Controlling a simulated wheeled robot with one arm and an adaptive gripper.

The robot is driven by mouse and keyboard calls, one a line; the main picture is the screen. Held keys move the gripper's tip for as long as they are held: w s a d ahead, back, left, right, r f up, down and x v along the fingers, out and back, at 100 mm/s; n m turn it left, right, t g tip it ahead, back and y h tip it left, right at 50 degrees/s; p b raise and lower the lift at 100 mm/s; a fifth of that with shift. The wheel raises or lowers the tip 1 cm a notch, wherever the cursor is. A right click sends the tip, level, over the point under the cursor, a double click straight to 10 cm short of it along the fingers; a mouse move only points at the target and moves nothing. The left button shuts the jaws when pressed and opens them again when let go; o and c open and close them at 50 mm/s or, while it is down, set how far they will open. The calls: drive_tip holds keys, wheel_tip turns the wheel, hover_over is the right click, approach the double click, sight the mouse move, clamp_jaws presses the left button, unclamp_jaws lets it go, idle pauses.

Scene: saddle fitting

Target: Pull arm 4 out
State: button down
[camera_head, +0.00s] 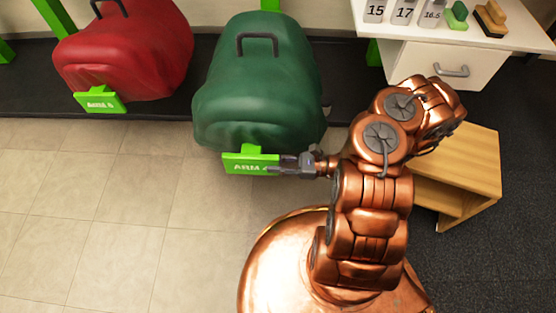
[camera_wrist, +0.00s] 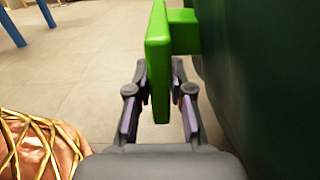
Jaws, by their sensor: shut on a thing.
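A bright green plate (camera_head: 247,165) lettered "ARM" sticks out at the front of the green covered saddle (camera_head: 255,85); a finger hides the character after the word. My gripper (camera_head: 285,166) is at the plate's right end. In the wrist view the plate (camera_wrist: 158,60) stands on edge between the fingers (camera_wrist: 160,85), which are shut on it. A green stem (camera_wrist: 184,32) joins the plate toward the dark green cover (camera_wrist: 260,80) at the right.
A red covered saddle (camera_head: 125,50) with its own green plate (camera_head: 100,100) stands at the left. A white drawer table (camera_head: 430,62) with number cards is at the upper right. A wooden box (camera_head: 470,165) stands right of my arm. Tiled floor (camera_head: 110,200) at the left is clear.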

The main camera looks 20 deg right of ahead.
drive_tip(key=c, duration=1)
unclamp_jaws()
drive_tip(key=shift+d, duration=0.1)
drive_tip(key=shift+c, duration=0.2)
drive_tip(key=shift+r, duration=4.95)
drive_tip(key=shift+r, duration=0.1)
